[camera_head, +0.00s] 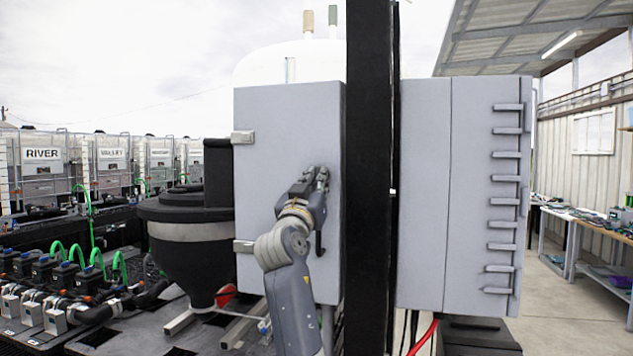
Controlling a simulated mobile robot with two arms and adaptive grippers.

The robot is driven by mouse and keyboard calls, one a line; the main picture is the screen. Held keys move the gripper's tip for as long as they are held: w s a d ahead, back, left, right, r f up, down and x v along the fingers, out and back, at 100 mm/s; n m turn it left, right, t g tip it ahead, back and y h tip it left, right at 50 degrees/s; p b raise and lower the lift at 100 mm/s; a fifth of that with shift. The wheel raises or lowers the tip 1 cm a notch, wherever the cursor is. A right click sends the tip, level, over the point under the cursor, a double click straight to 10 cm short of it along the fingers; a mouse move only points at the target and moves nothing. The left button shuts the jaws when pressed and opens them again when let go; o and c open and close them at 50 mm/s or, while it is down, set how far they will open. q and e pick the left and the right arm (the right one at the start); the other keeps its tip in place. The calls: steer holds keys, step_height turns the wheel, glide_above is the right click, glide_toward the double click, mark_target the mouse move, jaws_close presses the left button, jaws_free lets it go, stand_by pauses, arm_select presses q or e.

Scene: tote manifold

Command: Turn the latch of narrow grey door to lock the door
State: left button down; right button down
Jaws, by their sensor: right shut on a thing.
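The narrow grey door (275,135) is the front of a grey cabinet left of a black post. It stands flush with the cabinet, with two hinges on its left edge. My right gripper (316,178) is at the door's right side and shut on the latch, which it mostly hides. A dark handle part (319,243) shows just below the gripper, pointing down. How far the latch is turned cannot be seen. My left gripper is not in view.
A black post (369,180) rises just right of the door. A black hopper (195,245) stands to the left. Totes with green hoses (88,210) stand further left.

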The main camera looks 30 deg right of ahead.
steer(key=n+t+y+p, duration=0.1)
steer(key=n, duration=0.1)
steer(key=n+p, duration=0.1)
steer(key=n, duration=0.1)
steer(key=shift+s+d+r+t+y, duration=0.1)
steer(key=shift+d+r+t+y, duration=0.1)
steer(key=shift+t+y, duration=0.2)
steer(key=n+y+p, duration=0.1)
steer(key=n+p, duration=0.2)
steer(key=n+y+p, duration=0.2)
steer(key=n+p, duration=0.1)
steer(key=n, duration=0.1)
steer(key=n+t+y+p, duration=0.1)
steer(key=n+y+p, duration=0.1)
steer(key=n+p, duration=0.1)
steer(key=shift+s+d+r+n+p, duration=0.15)
steer(key=shift+s+r+n+p, duration=0.15)
steer(key=shift+n+p, duration=0.15)
steer(key=shift+n+g+y+p, duration=0.35)
steer(key=shift+n+y, duration=0.15)
steer(key=shift+n, duration=1.2)
steer(key=shift+n+g+y+p, duration=0.2)
steer(key=shift+n+g+y, duration=0.25)
steer(key=shift+n, duration=1.2)
steer(key=c, duration=1.6)
jaws_free()
steer(key=shift+d, duration=0.1)
